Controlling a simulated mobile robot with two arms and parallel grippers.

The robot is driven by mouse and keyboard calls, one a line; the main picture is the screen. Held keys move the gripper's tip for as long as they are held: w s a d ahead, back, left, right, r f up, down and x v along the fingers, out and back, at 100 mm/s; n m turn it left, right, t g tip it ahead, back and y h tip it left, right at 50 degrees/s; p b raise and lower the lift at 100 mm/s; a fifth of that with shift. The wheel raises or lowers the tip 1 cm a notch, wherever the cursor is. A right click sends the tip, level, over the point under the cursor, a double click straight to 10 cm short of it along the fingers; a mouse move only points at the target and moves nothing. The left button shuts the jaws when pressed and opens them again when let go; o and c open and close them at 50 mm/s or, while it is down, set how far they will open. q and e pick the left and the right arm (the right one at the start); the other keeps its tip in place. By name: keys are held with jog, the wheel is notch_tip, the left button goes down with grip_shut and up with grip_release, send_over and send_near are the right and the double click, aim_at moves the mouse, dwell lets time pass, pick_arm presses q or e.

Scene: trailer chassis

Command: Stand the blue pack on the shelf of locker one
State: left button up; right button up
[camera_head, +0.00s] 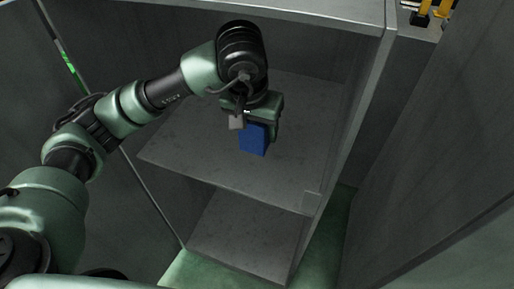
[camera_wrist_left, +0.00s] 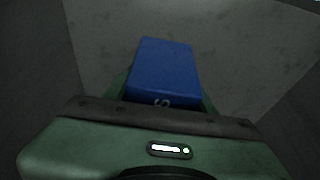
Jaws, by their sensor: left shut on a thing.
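The blue pack (camera_head: 254,138) is a small blue box held by my left gripper (camera_head: 262,124), inside an open grey locker. It is over the upper shelf (camera_head: 190,150) of the locker. I cannot tell whether its base touches the shelf. In the left wrist view the blue pack (camera_wrist_left: 163,70) sits between the fingers of my left gripper (camera_wrist_left: 162,95), with part of a pale mark on its near end. The grey shelf surface (camera_wrist_left: 225,35) lies beyond it. My right gripper is in neither view.
The locker's top (camera_head: 300,12) runs above my left arm, and its right side wall (camera_head: 345,120) stands close to the gripper. A lower shelf (camera_head: 245,230) lies below. A grey panel (camera_head: 425,130) stands at the right. Yellow items (camera_head: 436,12) show at the top right.

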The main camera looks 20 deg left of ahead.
aim_at(258, 141)
pick_arm(q)
jog(key=x, duration=0.3)
jog(key=shift+s, duration=0.35)
jog(key=shift+f, duration=0.45)
notch_tip(258, 141, down, 3)
jog(key=shift+s+r, duration=0.1)
jog(key=shift+r, duration=0.1)
jog(key=shift+s+f, duration=0.1)
jog(key=shift+f, duration=0.2)
jog(key=o, duration=1.7)
jog(key=shift+c, duration=0.2)
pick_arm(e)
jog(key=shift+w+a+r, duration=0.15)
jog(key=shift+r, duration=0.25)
